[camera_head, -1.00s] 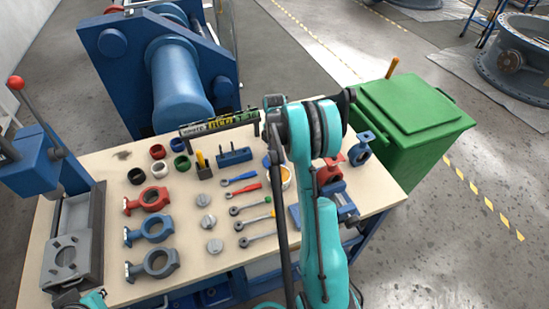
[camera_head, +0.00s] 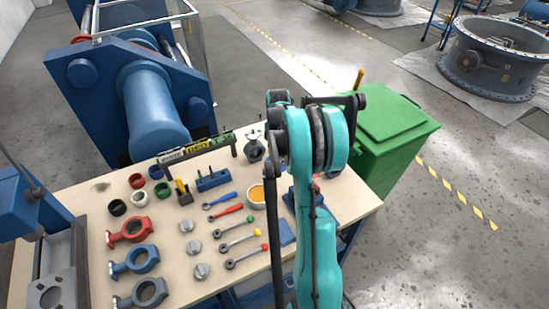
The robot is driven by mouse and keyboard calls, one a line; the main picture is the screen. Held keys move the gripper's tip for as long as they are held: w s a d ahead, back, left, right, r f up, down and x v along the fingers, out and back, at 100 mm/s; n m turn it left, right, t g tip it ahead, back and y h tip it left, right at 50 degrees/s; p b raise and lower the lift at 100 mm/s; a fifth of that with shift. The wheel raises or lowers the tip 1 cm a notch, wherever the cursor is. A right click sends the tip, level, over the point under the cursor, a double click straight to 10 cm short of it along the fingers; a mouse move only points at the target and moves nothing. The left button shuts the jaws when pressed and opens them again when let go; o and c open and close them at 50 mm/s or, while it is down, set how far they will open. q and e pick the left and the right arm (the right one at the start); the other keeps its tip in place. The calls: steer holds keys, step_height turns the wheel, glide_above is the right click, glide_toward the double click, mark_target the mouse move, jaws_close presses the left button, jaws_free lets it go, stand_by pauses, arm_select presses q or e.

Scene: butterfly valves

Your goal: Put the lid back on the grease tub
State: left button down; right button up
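The grease tub (camera_head: 257,196) is a small white round tub on the workbench, with orange-yellow grease showing in its open top. It stands just left of my teal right arm, which rises in the foreground. I cannot make out the tub's lid; the arm hides part of the bench's right side. Neither gripper shows clearly: my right arm's upper joints are in view but not its fingertips, and my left gripper is out of the picture.
The workbench (camera_head: 90,190) holds red (camera_head: 130,230) and blue (camera_head: 135,260) valve bodies, several grey discs, coloured-handled tools and a blue rack (camera_head: 212,180). A blue press stands at the left. A green bin (camera_head: 395,120) stands beyond the right end.

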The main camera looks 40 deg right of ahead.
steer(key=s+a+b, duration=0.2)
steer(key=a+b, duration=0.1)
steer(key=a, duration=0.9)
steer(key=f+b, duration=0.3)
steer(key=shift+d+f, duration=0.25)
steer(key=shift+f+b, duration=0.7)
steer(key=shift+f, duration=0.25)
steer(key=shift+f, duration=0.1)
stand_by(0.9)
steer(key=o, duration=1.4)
